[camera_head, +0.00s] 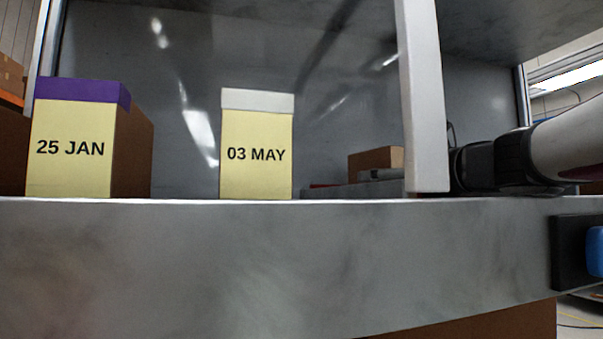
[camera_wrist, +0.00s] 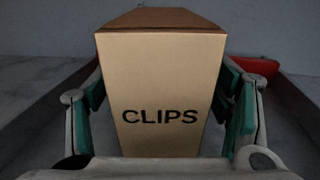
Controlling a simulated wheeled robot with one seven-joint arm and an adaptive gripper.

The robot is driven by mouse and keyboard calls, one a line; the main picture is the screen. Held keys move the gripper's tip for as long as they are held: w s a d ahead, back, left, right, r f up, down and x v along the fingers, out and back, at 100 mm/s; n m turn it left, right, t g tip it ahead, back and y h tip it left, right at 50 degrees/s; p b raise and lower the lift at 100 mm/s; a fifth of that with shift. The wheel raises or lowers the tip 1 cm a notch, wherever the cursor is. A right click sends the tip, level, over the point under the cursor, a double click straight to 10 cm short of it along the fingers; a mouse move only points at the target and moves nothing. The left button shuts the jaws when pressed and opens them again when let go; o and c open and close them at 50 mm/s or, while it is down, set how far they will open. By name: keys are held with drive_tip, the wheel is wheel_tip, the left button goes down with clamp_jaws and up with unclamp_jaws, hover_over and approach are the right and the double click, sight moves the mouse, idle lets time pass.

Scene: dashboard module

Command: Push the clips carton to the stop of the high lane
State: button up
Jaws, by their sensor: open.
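The clips carton (camera_wrist: 160,85), a brown box marked CLIPS, stands upright straight ahead in the wrist view. My gripper (camera_wrist: 164,95) is open, with one teal-padded finger on each side of the carton's near part. I cannot tell whether the pads touch it. In the head view, my gripper's dark body (camera_head: 490,166) comes in from the right behind a pale upright post, which hides part of it. A brown box (camera_head: 375,159) left of the post is probably the same carton; its lettering does not show. The lane's stop cannot be made out.
Grey walls or rails (camera_wrist: 300,112) flank the carton, and a red thing (camera_wrist: 257,66) lies behind it at right. The post (camera_head: 425,100) hangs before my arm. Cartons labelled 25 JAN (camera_head: 70,150) and 03 MAY (camera_head: 256,154) stand at left above the grey front panel (camera_head: 250,255).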

drive_tip(key=shift+x, duration=1.05)
drive_tip(key=shift+c, duration=0.5)
drive_tip(key=c, duration=1.5)
